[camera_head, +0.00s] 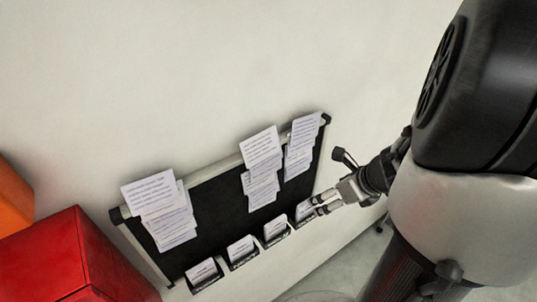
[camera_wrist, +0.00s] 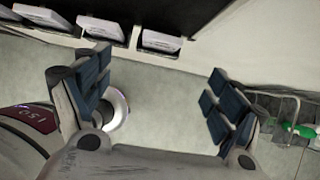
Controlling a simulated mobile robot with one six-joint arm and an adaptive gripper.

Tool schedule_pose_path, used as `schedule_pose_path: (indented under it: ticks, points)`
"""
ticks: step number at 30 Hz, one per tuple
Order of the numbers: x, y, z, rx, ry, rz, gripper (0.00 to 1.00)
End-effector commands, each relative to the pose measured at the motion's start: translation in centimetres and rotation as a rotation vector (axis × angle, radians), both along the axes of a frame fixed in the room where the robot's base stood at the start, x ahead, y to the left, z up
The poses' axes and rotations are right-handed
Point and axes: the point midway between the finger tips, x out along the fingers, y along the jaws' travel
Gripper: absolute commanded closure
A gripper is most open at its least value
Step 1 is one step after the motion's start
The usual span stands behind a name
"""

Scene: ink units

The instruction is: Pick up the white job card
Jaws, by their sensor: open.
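Several white cards stand in small black holders along the lower edge of a black board (camera_head: 215,205). The rightmost card (camera_head: 304,210) is partly behind my gripper (camera_head: 319,204) in the head view. Other cards (camera_head: 274,228) (camera_head: 240,248) (camera_head: 201,272) follow to the lower left. I cannot tell which one is the job card. In the wrist view my gripper (camera_wrist: 158,92) is open and empty, its dark padded fingers wide apart over grey floor. A holder with a white card (camera_wrist: 162,41) lies beyond the fingers, near top centre, apart from them.
Bunches of printed sheets (camera_head: 160,208) (camera_head: 261,165) (camera_head: 301,145) hang on the board against a pale wall. A red box (camera_head: 60,258) and an orange one (camera_head: 12,205) stand at left. A wire rack with a green item (camera_wrist: 301,131) is at the wrist view's right edge.

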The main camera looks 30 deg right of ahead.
Motion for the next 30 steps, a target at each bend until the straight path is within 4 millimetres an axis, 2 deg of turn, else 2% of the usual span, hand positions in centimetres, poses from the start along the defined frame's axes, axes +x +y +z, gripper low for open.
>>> schedule_pose_path:
  ticks: [9, 15, 23, 30]
  points:
    - [3.0, 0.2, -6.1, 0.006, 0.004, -0.005, 0.14]
    - [4.9, 0.3, -9.3, 0.003, 0.003, -0.004, 0.14]
    - [5.9, 0.3, -10.8, 0.001, 0.002, -0.005, 0.14]
    - [7.4, 0.1, -14.1, 0.002, 0.003, -0.004, 0.14]
